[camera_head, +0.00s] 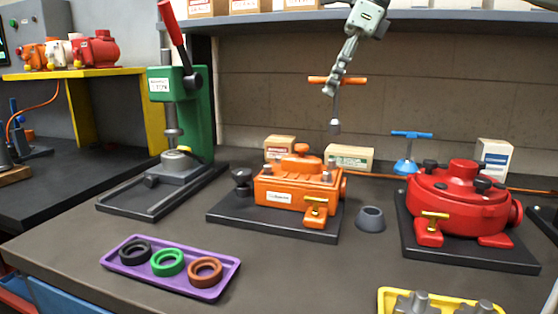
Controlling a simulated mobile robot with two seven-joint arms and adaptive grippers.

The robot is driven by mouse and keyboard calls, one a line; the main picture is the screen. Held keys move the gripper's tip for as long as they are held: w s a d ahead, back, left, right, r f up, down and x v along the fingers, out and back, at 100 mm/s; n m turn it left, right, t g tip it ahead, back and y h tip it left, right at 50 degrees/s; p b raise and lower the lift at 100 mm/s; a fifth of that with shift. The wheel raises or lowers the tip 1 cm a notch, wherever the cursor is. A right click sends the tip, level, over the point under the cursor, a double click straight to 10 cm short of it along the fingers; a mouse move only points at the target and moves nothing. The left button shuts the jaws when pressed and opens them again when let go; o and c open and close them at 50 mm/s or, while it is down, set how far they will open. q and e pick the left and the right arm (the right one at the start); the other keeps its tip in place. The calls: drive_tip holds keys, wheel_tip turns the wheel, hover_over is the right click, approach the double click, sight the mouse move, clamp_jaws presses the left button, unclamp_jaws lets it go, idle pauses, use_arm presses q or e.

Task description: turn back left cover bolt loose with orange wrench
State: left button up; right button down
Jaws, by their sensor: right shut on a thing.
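My right gripper (331,87) comes down from the top of the view. It is shut on the orange handle of the T-shaped wrench (335,108). The wrench hangs upright with its grey socket end down, in the air above and behind the orange motor (296,188), touching nothing below. The orange motor sits on a black base plate with an orange knob on top and grey bolts on its cover. Its back left cover bolt cannot be made out clearly. A red motor (461,200) with dark knobs sits on another plate at the right. My left gripper is not in view.
A blue T-handled tool (407,150) stands behind the red motor. A grey cup-like holder (370,219) stands between the motors. A green press (192,110) stands at left. A purple tray (226,282) holds rings in front. A shelf edge (270,20) runs overhead.

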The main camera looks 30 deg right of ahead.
drive_tip(key=w+a+n, duration=0.3)
drive_tip(key=w+a, duration=0.5)
drive_tip(key=w, duration=0.1)
drive_tip(key=f+m+h, duration=0.1)
drive_tip(key=m+h, duration=0.1)
drive_tip(key=m, duration=0.7)
drive_tip(key=d+f+m+g+h, duration=0.1)
drive_tip(key=f+m+h, duration=0.1)
drive_tip(key=m, duration=0.8)
drive_tip(key=d+f+m+g+h, duration=0.1)
drive_tip(key=m+h, duration=0.3)
drive_tip(key=m, duration=0.5)
drive_tip(key=shift+f+m, duration=0.4)
drive_tip(key=shift+a, duration=0.1)
